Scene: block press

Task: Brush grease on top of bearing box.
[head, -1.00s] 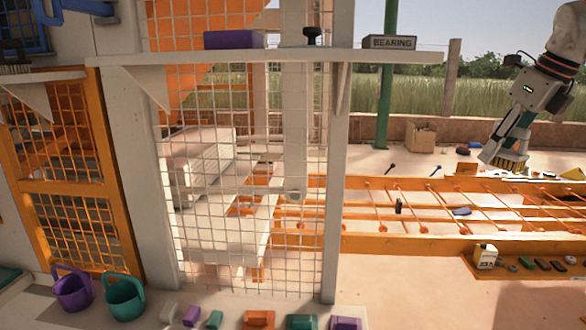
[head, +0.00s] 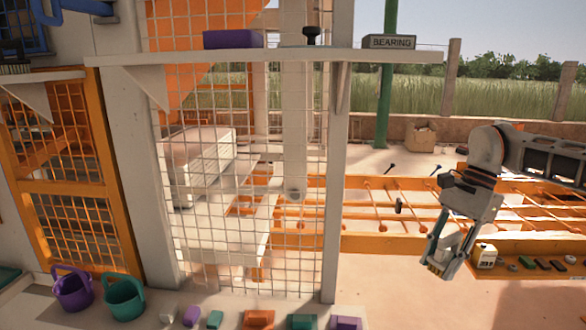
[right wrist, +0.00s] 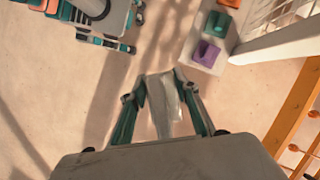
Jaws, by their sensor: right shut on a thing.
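The bearing box (head: 389,42) is a grey block labelled BEARING, on the right part of the high pale shelf in the head view. My right gripper (head: 447,250) is well below and to the right of it, pointing down. It is shut on a pale grey thing with a yellowish end (head: 436,268), which looks like a brush. In the right wrist view the pale piece (right wrist: 165,104) sits between the two teal fingers (right wrist: 164,118). Its far end is hard to make out. No grease can be told for sure on the box's top. My left gripper is not in the head view.
The shelf (head: 270,57) also bears a purple box (head: 234,40) and a black-knobbed item (head: 312,36). A wire mesh panel (head: 250,190) and post stand below it. Orange rails (head: 390,243) lie behind my right gripper. A white canister (head: 487,257) stands at right.

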